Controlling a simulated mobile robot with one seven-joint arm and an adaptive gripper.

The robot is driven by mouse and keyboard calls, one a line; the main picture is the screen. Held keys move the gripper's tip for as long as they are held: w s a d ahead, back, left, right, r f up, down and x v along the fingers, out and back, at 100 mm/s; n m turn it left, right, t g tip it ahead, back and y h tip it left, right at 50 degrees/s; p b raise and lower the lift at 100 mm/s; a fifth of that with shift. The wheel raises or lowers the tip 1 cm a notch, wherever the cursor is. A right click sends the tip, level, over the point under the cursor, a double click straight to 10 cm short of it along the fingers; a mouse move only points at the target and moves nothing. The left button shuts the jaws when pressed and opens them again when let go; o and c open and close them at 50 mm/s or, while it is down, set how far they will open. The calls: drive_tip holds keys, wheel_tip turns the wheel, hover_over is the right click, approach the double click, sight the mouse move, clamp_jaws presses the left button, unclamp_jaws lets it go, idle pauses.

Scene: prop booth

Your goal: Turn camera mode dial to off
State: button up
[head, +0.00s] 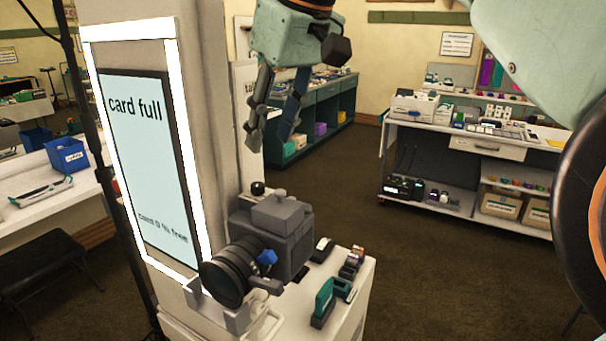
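A dark grey camera (285,240) with a large black lens (228,277) stands on a white stand (345,325), in front of a lit booth panel. A small blue knob (267,257) shows on the camera's front beside the lens. A small round black knob (257,188) shows at the camera's upper left. I cannot tell which of these is the mode dial, nor read any setting. My gripper (268,138) is above and behind the camera in the picture, pointing down. Its two fingers are apart with nothing between them, and it touches nothing.
The booth screen (148,165) reads "card full". Small teal and dark items (324,299) lie on the stand, right of the camera. A white shelf unit (455,150) and a teal cabinet (325,110) stand behind. A black bench (45,262) is at left. Dark floor between is clear.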

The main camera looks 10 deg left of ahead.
sight(258, 185)
drive_tip(key=b+x, duration=0.1)
drive_tip(key=x, duration=0.9)
drive_tip(key=shift+f, duration=0.25)
clamp_jaws()
